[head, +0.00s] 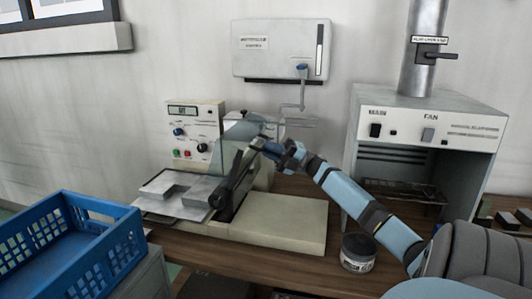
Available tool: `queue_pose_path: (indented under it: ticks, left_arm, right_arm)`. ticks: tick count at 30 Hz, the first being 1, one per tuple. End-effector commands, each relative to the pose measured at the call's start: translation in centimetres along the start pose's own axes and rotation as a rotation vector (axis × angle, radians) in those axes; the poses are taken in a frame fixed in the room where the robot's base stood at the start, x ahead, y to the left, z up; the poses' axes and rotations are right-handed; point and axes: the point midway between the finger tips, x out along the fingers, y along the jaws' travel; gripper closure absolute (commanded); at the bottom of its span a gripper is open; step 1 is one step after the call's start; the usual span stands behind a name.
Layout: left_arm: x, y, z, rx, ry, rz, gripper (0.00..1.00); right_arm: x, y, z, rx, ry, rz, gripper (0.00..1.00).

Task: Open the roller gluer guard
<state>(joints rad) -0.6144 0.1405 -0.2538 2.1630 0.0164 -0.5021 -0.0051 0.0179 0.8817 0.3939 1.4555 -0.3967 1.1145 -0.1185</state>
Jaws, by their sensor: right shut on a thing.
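The roller gluer (285,225) stands on the wooden bench, with a cream base, a control box and a dark roller (232,188). Its clear, bluish guard (240,132) shows above and behind the roller and looks tilted up. My right gripper (264,147) reaches in from the right and is shut at the right edge of the guard. The exact grip point is small and partly hidden by the gripper. My left gripper is not in view.
A blue crate (112,258) stands at the front left. A fume hood (430,118) with a duct stands at the right. A dark round tin (357,253) sits on the bench below my right arm. A white wall unit (270,50) hangs behind the gluer.

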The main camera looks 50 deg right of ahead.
Motion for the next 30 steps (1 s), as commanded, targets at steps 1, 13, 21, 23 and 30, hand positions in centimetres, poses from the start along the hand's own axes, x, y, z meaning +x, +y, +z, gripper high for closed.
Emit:
queue_pose_path:
  ticks: [1,13,21,23,30]
  left_arm:
    - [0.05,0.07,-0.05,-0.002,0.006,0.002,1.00]
    - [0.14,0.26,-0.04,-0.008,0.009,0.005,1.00]
    - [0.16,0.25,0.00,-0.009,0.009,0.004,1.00]
    - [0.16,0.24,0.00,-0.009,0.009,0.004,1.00]
    - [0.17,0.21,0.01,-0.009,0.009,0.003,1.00]
  right_arm:
    - [-0.23,-0.25,-0.08,0.001,-0.001,-0.001,1.00]
    - [-0.52,-0.48,-0.24,0.003,-0.001,-0.004,1.00]
    - [-0.52,-0.59,-0.28,0.005,0.000,-0.006,0.79]
    - [-0.52,-0.58,-0.27,0.005,0.000,-0.005,0.65]
    - [-0.49,-0.46,-0.25,0.003,0.000,-0.004,0.62]
